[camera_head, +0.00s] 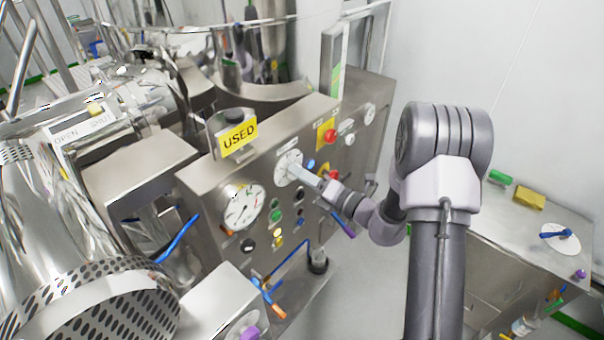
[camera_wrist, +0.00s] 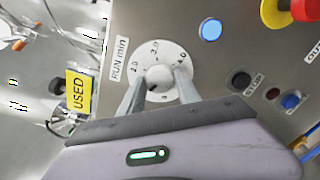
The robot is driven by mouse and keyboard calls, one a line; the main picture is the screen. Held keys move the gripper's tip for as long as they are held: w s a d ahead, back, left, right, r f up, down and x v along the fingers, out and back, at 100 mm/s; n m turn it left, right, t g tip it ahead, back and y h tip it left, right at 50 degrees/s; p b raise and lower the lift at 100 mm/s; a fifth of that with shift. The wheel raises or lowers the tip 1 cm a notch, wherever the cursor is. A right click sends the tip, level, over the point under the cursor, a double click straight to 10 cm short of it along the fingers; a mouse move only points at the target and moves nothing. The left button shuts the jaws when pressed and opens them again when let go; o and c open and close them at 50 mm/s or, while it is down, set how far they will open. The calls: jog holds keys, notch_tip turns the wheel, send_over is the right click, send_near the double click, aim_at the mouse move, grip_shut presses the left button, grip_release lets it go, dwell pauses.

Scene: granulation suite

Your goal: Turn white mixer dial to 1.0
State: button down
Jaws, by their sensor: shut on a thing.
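The white dial (camera_head: 288,167) is on the front of the steel control panel, right of a round gauge. In the wrist view the dial (camera_wrist: 160,58) has a round white plate with numbers that look like 2.0, 3.0 and 4.0, and a label reading "RUN min" beside it. My gripper (camera_head: 297,170) reaches the dial from the right. In the wrist view my gripper (camera_wrist: 158,80) has its two fingers shut on the dial's central knob, one at each side. The fingers hide the lower part of the scale, and I cannot tell the exact setting.
The panel also holds a round gauge (camera_head: 243,205), a yellow "USED" sign (camera_head: 239,136), a red emergency button (camera_head: 331,136), a blue button (camera_wrist: 210,30) and a black button (camera_wrist: 240,81) close to the dial. A steel table (camera_head: 503,217) stands at the right.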

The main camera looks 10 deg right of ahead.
jog(key=c, duration=0.9)
grip_release()
jog(key=shift+o, duration=0.2)
jog(key=b+v, duration=0.1)
jog(key=v, duration=1.6)
jog(key=shift+s+d+b, duration=0.15)
jog(key=shift+s+b, duration=0.05)
jog(key=shift+b, duration=0.2)
